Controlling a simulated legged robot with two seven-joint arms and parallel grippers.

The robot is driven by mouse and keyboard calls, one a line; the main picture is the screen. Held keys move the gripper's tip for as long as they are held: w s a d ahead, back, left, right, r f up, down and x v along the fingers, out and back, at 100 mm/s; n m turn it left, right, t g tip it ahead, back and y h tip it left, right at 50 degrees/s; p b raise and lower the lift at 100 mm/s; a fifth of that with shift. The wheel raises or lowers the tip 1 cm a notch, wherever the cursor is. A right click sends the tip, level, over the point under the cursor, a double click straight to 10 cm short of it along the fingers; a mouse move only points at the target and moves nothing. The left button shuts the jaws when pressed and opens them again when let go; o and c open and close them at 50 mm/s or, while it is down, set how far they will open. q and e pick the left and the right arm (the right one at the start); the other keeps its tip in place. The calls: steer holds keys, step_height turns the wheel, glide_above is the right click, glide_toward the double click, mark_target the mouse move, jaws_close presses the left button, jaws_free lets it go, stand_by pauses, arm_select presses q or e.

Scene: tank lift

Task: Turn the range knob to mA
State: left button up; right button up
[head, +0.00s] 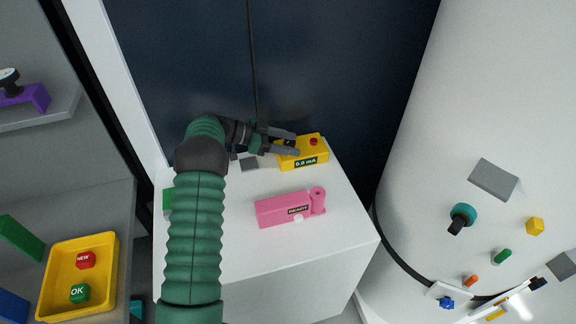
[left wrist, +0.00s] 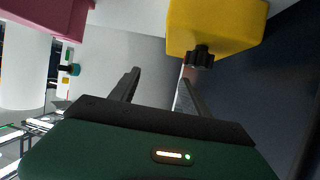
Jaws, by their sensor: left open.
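The yellow meter (head: 312,157) sits at the back right of the white stand, and its display reads "0.0 mA". A red button (head: 314,142) is on its top. In the left wrist view, a black ribbed knob (left wrist: 200,57) sticks out of the yellow meter body (left wrist: 215,25). This knob is hidden in the head view. My left gripper (head: 295,144) is open at the meter's left side. In the left wrist view, the right finger of my left gripper (left wrist: 160,78) is close to the knob; I cannot tell whether they touch. My right gripper is out of view.
A pink device (head: 275,211) marked "READY" lies in front of the meter on the white stand (head: 290,252). A small grey block (head: 249,163) lies left of the meter. A large white tank (head: 475,110) stands right, a yellow tray (head: 57,290) left.

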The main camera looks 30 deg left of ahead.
arm_select(q)
steer(key=s+d+r, duration=0.1)
steer(key=s+d, duration=0.4)
steer(key=s, duration=0.4)
steer(key=shift+d, duration=0.35)
